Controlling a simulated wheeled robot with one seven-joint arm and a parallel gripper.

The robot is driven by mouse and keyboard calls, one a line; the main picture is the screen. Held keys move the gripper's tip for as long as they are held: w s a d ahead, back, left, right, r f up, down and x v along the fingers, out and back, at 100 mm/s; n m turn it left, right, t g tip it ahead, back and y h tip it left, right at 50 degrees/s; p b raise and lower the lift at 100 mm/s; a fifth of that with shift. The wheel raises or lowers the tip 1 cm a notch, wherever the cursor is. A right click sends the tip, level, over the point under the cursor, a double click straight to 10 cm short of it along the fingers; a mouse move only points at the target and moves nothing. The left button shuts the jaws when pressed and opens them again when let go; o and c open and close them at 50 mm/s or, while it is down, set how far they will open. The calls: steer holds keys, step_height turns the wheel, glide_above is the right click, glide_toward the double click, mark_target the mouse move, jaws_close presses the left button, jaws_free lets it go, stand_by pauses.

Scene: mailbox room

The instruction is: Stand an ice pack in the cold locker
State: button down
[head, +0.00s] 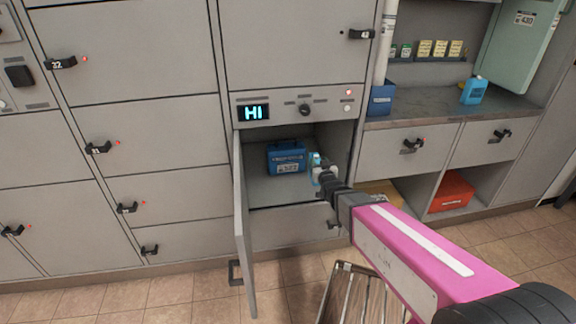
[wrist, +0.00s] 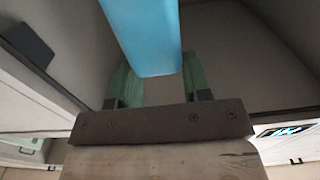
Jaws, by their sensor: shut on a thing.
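The cold locker (head: 270,187) stands open under a panel with a lit "HI" display (head: 253,113). Its door (head: 243,225) is swung out to the left. My gripper (head: 319,168) is at the right part of the locker opening. It is shut on a light blue ice pack, which shows clearly between the greenish fingers in the wrist view (wrist: 150,40). In the head view the gripper and arm hide most of this pack. A dark blue labelled box (head: 286,157) sits inside the locker, left of my gripper. I cannot tell whether the held pack touches the floor.
Another light blue pack-like item (head: 473,90) stands on the counter (head: 430,105) at right, with a blue bin (head: 381,98) nearby. A red-orange bin (head: 452,192) is in the shelf below. A slatted item (head: 352,295) stands on the floor in front.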

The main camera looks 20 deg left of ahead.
steer(key=w+a+f, duration=0.1)
steer(key=w+f, duration=1)
steer(key=shift+w, duration=0.35)
steer(key=shift+f, duration=0.15)
steer(key=c, duration=0.6)
jaws_free()
steer(key=shift+o, duration=0.2)
